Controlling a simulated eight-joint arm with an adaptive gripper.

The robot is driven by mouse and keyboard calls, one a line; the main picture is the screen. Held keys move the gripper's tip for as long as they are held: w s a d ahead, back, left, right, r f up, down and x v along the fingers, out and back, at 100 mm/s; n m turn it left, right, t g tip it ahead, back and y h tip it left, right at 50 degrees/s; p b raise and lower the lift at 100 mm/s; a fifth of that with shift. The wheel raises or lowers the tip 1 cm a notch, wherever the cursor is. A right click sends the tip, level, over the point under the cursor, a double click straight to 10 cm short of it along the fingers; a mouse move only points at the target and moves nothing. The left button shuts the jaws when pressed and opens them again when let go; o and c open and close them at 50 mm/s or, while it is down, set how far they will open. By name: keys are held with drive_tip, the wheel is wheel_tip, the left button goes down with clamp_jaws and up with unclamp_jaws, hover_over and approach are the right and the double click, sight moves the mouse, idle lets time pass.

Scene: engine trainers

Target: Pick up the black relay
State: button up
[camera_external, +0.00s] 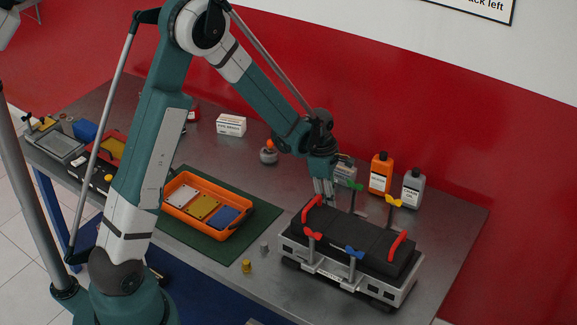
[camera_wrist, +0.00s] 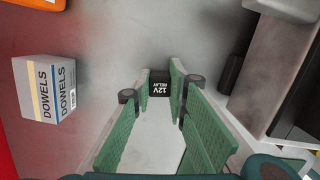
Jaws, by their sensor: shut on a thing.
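The black relay (camera_wrist: 160,86), marked "12V RELAY", shows in the wrist view between the tips of my gripper (camera_wrist: 158,94). The green finger pads stand on both sides of it and my gripper is shut on it. In the external view my gripper (camera_external: 325,191) points down just behind the black-topped engine block (camera_external: 353,236). The relay is hidden in that view. I cannot tell whether it touches the table.
A dowels box (camera_wrist: 45,88) stands left of my gripper in the wrist view. Orange (camera_external: 380,173) and grey (camera_external: 411,188) bottles stand at the back. An orange tray (camera_external: 178,207) lies on a green mat (camera_external: 205,245). The engine block's red handles and coloured wing clamps stick up nearby.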

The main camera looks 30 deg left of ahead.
drive_tip(key=shift+r+p, duration=0.7)
drive_tip(key=shift+r, duration=4.15)
